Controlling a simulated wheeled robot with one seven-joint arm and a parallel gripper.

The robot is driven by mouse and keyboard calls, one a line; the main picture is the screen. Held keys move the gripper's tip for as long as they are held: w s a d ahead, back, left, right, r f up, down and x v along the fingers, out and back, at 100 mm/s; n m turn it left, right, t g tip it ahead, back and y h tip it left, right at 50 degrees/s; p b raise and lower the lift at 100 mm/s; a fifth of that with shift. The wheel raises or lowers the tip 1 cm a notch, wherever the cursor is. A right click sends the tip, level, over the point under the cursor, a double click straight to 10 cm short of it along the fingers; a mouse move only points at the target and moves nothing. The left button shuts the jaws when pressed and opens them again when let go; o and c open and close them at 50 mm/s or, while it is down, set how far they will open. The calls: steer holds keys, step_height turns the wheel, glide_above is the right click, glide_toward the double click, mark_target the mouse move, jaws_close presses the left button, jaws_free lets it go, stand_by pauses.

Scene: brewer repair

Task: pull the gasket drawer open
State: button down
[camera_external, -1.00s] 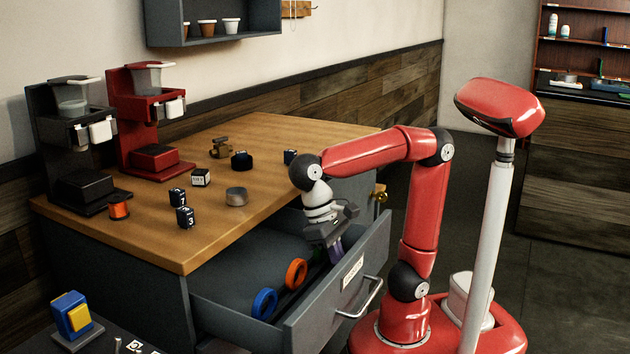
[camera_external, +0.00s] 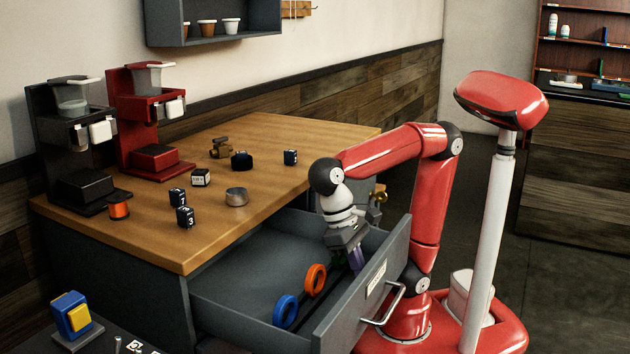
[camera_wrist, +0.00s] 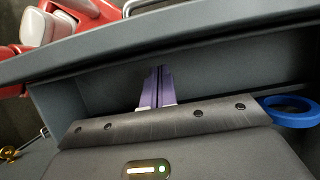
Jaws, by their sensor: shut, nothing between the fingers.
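The gasket drawer (camera_external: 352,313) is pulled out from the grey cabinet, with a white label and a metal handle (camera_external: 386,305) on its front. A blue ring (camera_external: 285,311) and an orange ring (camera_external: 315,280) stand inside it near the front panel; something green beside my gripper is mostly hidden. My gripper (camera_external: 357,260) reaches down into the drawer behind the front panel. In the wrist view its purple fingers (camera_wrist: 157,88) are shut together and empty, pointing at the panel's inner face (camera_wrist: 225,65). I cannot tell whether they touch it. The blue ring (camera_wrist: 291,111) shows at the right.
The wooden worktop (camera_external: 245,150) above holds a black brewer (camera_external: 75,140), a red brewer (camera_external: 147,110), dark cubes, a metal cup (camera_external: 237,197) and an orange spool (camera_external: 119,210). A blue and yellow block (camera_external: 72,315) stands at the lower left. Floor is clear at the right.

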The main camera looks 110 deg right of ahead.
steer(key=shift+w+d+r+p, duration=0.15)
steer(key=shift+w+d+p, duration=0.35)
steer(key=shift+w+d, duration=0.7)
steer(key=v, duration=0.9)
steer(key=shift+r, duration=0.35)
steer(key=shift+f, duration=0.1)
steer(key=x, duration=1)
steer(key=s+a+b, duration=0.1)
steer(key=s+a, duration=0.1)
steer(key=shift+s+a+b, duration=0.35)
steer(key=shift+b, duration=0.05)
steer(key=shift+w+d, duration=0.5)
